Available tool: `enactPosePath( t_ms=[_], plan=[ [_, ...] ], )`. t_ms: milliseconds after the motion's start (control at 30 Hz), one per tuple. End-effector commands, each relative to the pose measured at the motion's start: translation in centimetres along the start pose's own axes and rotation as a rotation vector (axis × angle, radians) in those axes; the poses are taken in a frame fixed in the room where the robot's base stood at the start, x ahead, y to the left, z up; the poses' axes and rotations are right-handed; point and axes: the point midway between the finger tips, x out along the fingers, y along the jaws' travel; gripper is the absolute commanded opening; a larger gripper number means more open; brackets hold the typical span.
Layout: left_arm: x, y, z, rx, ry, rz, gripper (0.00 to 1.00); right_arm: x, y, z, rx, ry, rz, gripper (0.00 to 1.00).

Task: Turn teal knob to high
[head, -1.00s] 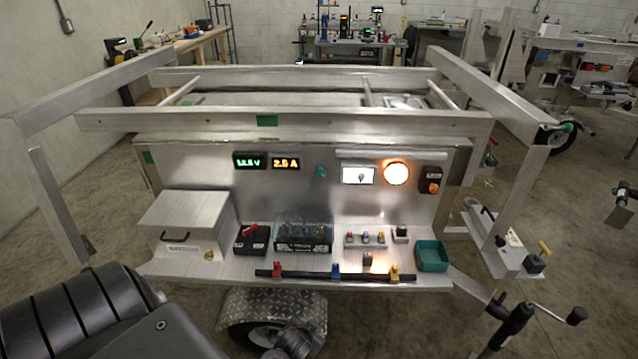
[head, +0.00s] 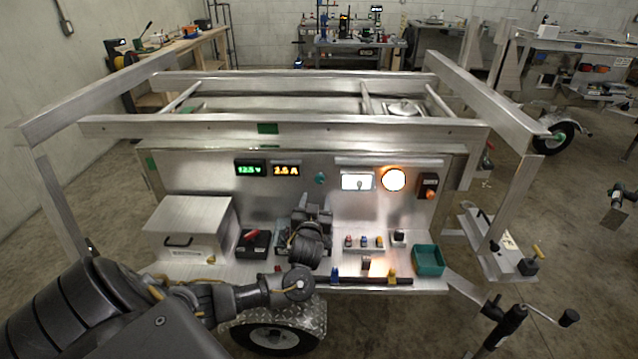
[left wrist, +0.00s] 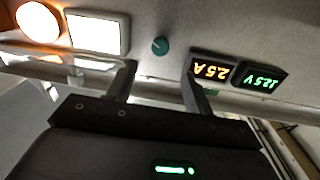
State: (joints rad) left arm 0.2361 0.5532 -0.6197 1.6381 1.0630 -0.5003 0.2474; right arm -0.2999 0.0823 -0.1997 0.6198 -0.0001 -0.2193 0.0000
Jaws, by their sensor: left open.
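The teal knob (head: 320,178) is a small round knob on the upright metal panel, between the amber display and the white meter. In the left wrist view, which is upside down, the teal knob (left wrist: 159,46) shows with a dark pointer mark; its setting label cannot be read. My left gripper (head: 314,207) is in front of the panel, below the knob in the head view. In the left wrist view its fingers (left wrist: 159,82) are apart and empty, with the knob beyond the gap between them, not touched. My right gripper is not in view.
The green display (head: 250,169) and amber display (head: 286,170) are left of the knob; the white meter (head: 357,181) and glowing lamp (head: 393,180) are right. A frame beam (head: 200,127) runs above the panel. A teal bin (head: 429,260) stands on the shelf's right.

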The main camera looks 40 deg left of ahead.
Motion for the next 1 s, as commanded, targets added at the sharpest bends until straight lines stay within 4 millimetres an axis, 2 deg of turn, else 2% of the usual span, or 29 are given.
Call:
enactPosePath(
  t_ms=[300,500,700,933,1000],
  plan=[
    [6.0,-0.1,-0.2,0.004,0.001,-0.003,0.52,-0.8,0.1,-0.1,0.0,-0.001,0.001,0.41],
    [8.5,-0.1,0.0,0.003,-0.002,-0.001,0.52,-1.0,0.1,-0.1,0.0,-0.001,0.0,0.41],
    [9.5,-0.1,0.0,0.0,-0.002,0.0,0.52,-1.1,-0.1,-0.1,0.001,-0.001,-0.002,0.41],
    [9.5,-0.1,0.1,0.0,-0.003,0.0,0.52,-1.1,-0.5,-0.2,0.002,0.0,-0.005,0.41],
    [9.5,-0.1,0.1,0.0,-0.003,0.0,0.45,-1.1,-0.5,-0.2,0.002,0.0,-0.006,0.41]
  ],
)
